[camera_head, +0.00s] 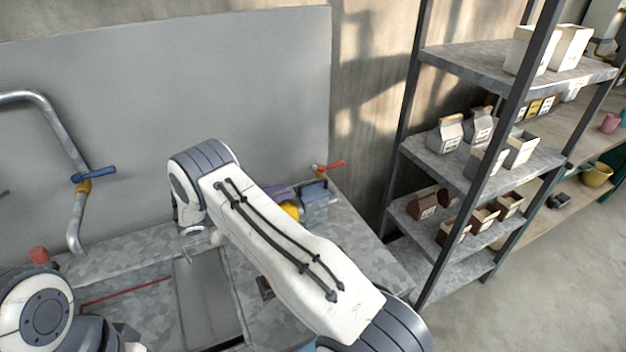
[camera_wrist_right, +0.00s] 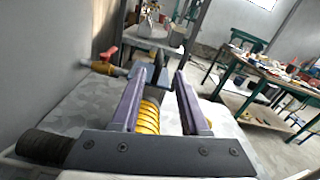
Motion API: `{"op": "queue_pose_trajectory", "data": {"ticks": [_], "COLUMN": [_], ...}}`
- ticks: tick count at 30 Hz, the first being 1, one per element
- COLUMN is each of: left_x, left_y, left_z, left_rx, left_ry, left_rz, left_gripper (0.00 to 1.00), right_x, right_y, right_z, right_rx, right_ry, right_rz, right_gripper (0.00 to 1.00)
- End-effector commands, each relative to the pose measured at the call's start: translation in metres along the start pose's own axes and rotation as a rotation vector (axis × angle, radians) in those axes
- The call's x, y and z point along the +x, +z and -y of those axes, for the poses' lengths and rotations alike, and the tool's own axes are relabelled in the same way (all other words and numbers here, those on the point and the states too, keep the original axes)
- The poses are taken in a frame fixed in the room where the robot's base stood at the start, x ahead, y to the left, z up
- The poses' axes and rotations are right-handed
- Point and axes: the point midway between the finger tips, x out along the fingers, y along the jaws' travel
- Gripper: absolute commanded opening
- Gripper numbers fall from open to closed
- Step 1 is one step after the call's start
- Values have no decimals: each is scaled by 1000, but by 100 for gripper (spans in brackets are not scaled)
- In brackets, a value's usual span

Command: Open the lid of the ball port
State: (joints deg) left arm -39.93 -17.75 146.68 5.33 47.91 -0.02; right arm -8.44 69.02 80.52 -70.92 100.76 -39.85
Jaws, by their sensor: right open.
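My right gripper (camera_wrist_right: 161,74) is open in the right wrist view, its two long purple-grey fingers apart. A dark grey upright piece (camera_wrist_right: 157,76), possibly the ball port's lid, shows between and beyond the fingertips. A yellow ribbed part (camera_wrist_right: 147,117) lies below the fingers, close to the left one. In the head view my right arm hides most of this gripper; a grey-blue block (camera_head: 315,191) and the yellow part (camera_head: 291,209) show past the arm. I cannot tell whether the fingers touch anything. My left arm is at the lower left; its gripper is not visible.
A red-handled valve (camera_head: 328,167) stands beside the grey-blue block, near the wall panel (camera_head: 270,80). A bent pipe with a blue-handled valve (camera_head: 95,175) is at the left. Metal shelves (camera_head: 460,165) with cartons stand at the right. The worktop (camera_head: 370,255) right of my arm is clear.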

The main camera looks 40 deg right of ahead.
Motion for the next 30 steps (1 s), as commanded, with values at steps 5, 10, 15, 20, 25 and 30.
{"op": "queue_pose_trajectory", "data": {"ticks": [5,10,15,20,25,30], "left_x": [-12,-26,-37,-42,-42,-42], "left_y": [-1,-1,-2,-2,-2,-2], "left_z": [-1,-2,-3,-3,-3,-3], "left_rx": [0,-1,-2,-2,-2,-2], "left_ry": [0,0,0,0,0,0], "left_rz": [0,0,0,0,0,0], "left_gripper": [50,50,50,50,50,50], "right_x": [23,55,83,98,103,103], "right_y": [4,4,3,1,0,0], "right_z": [1,1,1,0,0,0], "right_rx": [-4,-4,-3,-1,0,0], "right_ry": [-4,-3,-3,-1,1,1], "right_rz": [5,3,2,3,2,2], "right_gripper": [45,45,45,45,45,45]}}
